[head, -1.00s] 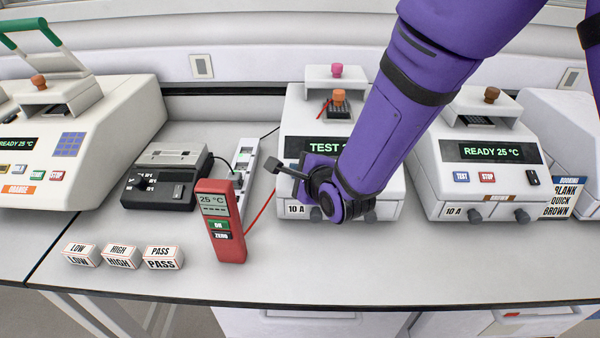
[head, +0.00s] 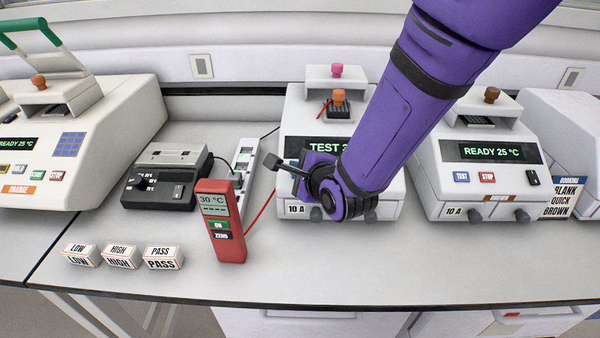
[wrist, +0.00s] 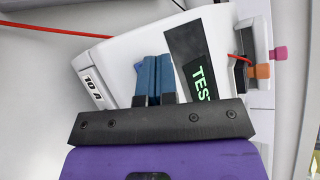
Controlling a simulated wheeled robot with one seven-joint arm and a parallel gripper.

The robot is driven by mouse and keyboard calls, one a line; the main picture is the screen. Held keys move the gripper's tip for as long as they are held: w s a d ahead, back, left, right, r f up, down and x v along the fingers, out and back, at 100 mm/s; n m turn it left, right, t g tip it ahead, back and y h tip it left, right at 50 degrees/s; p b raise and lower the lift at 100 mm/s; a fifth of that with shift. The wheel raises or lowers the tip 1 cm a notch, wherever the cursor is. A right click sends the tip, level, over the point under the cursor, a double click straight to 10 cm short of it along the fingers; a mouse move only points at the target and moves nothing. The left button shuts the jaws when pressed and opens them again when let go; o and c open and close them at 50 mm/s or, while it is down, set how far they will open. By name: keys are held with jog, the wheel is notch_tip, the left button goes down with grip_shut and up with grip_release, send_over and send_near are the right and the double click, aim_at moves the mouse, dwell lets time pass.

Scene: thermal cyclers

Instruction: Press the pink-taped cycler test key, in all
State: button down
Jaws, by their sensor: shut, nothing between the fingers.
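The middle cycler (head: 290,185) has a pink knob (head: 337,70) and an orange knob on top; I see no other pink on it. Its dark display (head: 312,146) reads TEST in green, with the end of the line cut off by my arm. My gripper's blue fingers (wrist: 152,62) are shut together, with their tips at the front panel beside the display in the wrist view. The test key is hidden behind my gripper. I cannot tell whether the fingertips touch it.
A red handheld thermometer (head: 221,245) reads 30 °C; a red wire runs to the middle cycler. Right is a cycler (head: 480,180) reading READY 25 °C. Left are a black box (head: 165,185), a power strip (head: 240,165) and another cycler (head: 110,120). Labelled blocks (head: 121,257) stand at front.

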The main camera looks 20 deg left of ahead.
jog(key=shift+r, duration=0.1)
jog(key=shift+s+d+r, duration=0.1)
jog(key=shift+s+r, duration=0.3)
jog(key=shift+r, duration=0.3)
jog(key=shift+s+d+r, duration=0.1)
jog(key=shift+s+r, duration=0.25)
jog(key=shift+r, duration=0.4)
jog(key=shift+s+d+r, duration=0.1)
jog(key=shift+s+r, duration=0.3)
jog(key=shift+r, duration=0.3)
jog(key=w+d+r+n+h, duration=0.15)
jog(key=d+r, duration=0.25)
jog(key=d, duration=0.4)
jog(key=d+r+n+g+h, duration=0.1)
jog(key=d+r+n+h, duration=0.15)
jog(key=d+r, duration=0.4)
jog(key=w+d+r+n+h, duration=0.1)
jog(key=d+r+n, duration=0.2)
jog(key=d, duration=0.6)
jog(key=s+d+r+n+g+h, duration=0.2)
jog(key=s+d+n, duration=0.1)
jog(key=s+d, duration=0.7)
jog(key=s+d+r+n+g+h, duration=0.1)
jog(key=s+d+n, duration=0.3)
jog(key=s+d, duration=0.5)
jog(key=shift+s+d+r+g+h, duration=0.4)
jog(key=shift+d+r+h, duration=0.35)
jog(key=shift+d, duration=0.25)
jog(key=shift+w, duration=0.1)
